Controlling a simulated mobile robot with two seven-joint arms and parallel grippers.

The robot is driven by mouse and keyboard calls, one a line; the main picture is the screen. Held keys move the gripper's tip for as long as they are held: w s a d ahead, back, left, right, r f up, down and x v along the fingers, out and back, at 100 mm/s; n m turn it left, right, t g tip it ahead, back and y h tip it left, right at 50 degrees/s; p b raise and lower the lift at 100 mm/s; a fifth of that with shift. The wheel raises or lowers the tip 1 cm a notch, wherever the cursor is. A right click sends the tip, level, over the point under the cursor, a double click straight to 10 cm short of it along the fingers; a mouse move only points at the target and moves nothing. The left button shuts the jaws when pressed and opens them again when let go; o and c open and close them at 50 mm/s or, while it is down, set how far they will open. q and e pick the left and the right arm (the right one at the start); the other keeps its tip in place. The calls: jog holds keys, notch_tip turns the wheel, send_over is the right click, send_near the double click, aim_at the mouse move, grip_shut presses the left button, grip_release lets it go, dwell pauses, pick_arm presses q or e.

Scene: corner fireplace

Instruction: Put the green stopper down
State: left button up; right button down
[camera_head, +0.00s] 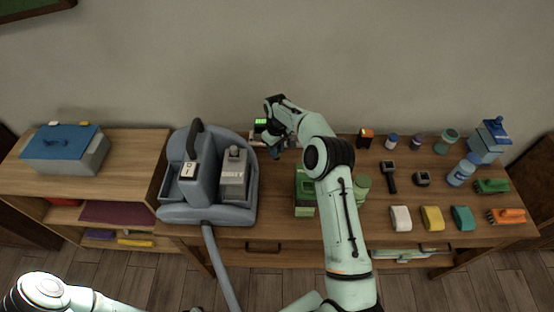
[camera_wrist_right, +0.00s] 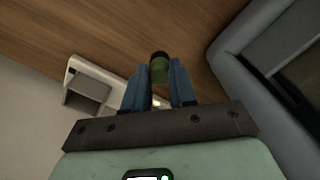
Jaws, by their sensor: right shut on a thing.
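The green stopper (camera_wrist_right: 160,70), green with a dark end, is between the blue fingertips of my right gripper (camera_wrist_right: 161,82) in the right wrist view. The fingers are shut on it, and wooden tabletop shows behind it. In the head view my right gripper (camera_head: 272,150) is at the back of the table, just right of the grey machine. The stopper cannot be made out there. My left arm enters at the lower left of the head view, but its gripper is out of frame.
The grey machine (camera_head: 167,212) with a hose stands close left of the gripper. A small pale device (camera_wrist_right: 112,82) lies beside the fingers by the wall. A green box (camera_head: 305,192) stands in front; bottles, brushes and coloured blocks (camera_head: 432,218) fill the right side.

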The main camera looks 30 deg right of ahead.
aim_at(277, 159)
jog(key=shift+f, duration=2.9)
jog(key=shift+f, duration=0.2)
jog(key=c, duration=0.9)
grip_release()
jog(key=shift+r, duration=0.15)
notch_tip(277, 159, up, 12)
jog(key=shift+r, duration=0.1)
